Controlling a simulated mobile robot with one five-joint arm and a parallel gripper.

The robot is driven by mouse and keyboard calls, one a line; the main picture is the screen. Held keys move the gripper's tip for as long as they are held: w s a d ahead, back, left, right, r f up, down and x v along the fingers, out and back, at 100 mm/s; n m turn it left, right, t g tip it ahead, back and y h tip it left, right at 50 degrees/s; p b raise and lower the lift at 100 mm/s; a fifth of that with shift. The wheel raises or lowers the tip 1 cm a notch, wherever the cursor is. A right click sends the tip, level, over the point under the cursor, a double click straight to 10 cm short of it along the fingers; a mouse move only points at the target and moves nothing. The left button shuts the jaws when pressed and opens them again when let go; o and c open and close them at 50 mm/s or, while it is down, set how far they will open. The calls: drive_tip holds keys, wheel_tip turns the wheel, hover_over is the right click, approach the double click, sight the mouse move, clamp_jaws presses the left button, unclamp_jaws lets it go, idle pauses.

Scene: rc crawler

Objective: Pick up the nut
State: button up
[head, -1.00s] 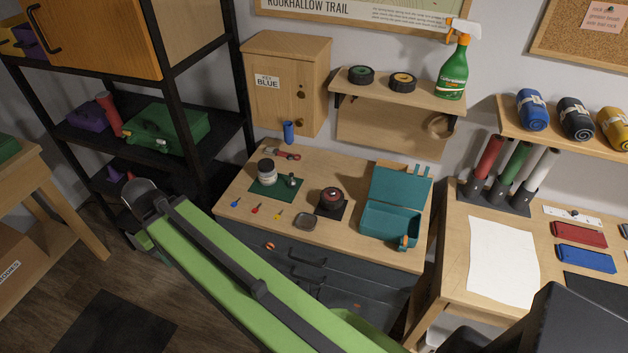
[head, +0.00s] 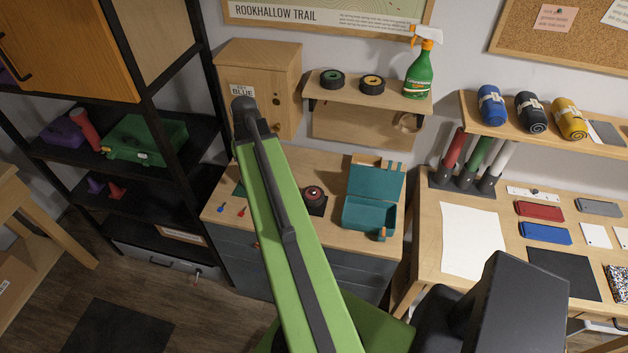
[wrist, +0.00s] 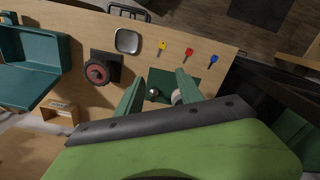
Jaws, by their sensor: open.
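In the wrist view a small grey metal piece (wrist: 153,92), which looks like the nut, lies on a dark green mat (wrist: 160,80) on the workbench. Nothing is held. In the head view my green arm hides the gripper, the metal piece and most of the mat.
A red-hubbed wheel (wrist: 97,72) sits on a black pad left of the fingers. A small metal tray (wrist: 127,41), yellow, red and blue keys (wrist: 188,52) and an open teal box (head: 370,213) share the bench. A wooden cabinet (head: 262,75) stands behind.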

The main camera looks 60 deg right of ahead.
drive_tip(key=s+d+r+m+p, duration=0.1)
drive_tip(key=s+d+r+m, duration=0.1)
drive_tip(key=s+d, duration=0.45)
drive_tip(key=s+d+r+m+p, duration=0.2)
drive_tip(key=s+d+r, duration=0.1)
drive_tip(key=s+d, duration=0.35)
drive_tip(key=b, duration=1.3)
hover_over(313, 190)
drive_tip(key=f, duration=1.3)
drive_tip(key=shift+d+f, duration=0.1)
drive_tip(key=shift+d, duration=0.15)
drive_tip(key=f+b, duration=0.5)
drive_tip(key=shift+a, duration=0.25)
drive_tip(key=shift+r, duration=0.1)
clamp_jaws()
